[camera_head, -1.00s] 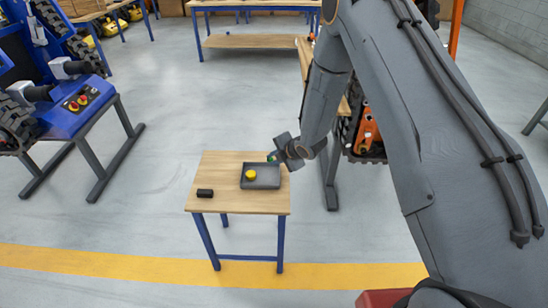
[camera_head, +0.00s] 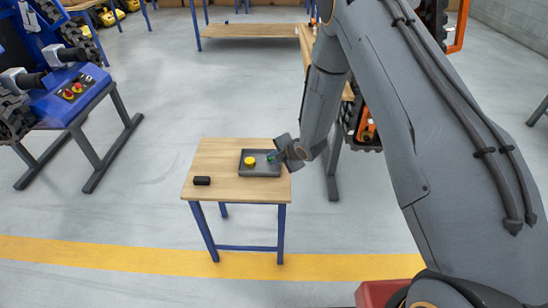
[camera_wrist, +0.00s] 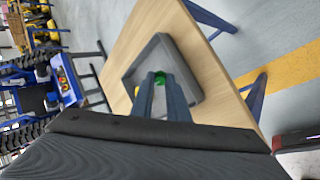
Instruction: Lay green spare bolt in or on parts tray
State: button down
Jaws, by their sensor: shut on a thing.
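The parts tray (camera_head: 262,172) is a dark grey, shallow, square tray on a small wooden table. It also shows in the wrist view (camera_wrist: 185,66). My gripper (camera_head: 276,157) is at the tray's right side, over its inside. It is shut on the green spare bolt (camera_wrist: 160,78), which shows as a small green piece between the fingertips and also in the head view (camera_head: 271,158). The fingers hide most of the bolt in the wrist view. I cannot tell whether the bolt touches the tray floor.
A yellow round piece (camera_head: 250,161) lies in the left part of the tray. A small black block (camera_head: 202,181) lies on the table (camera_head: 225,160) left of the tray. A blue machine stand (camera_head: 70,105) is at the left.

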jog(key=c, duration=1.6)
grip_release()
jog(key=shift+c, duration=0.2)
jog(key=b+v, duration=0.1)
jog(key=v, duration=0.6)
jog(key=shift+s+d+r, duration=0.15)
jog(key=shift+s+r, duration=0.05)
jog(key=shift+r, duration=0.1)
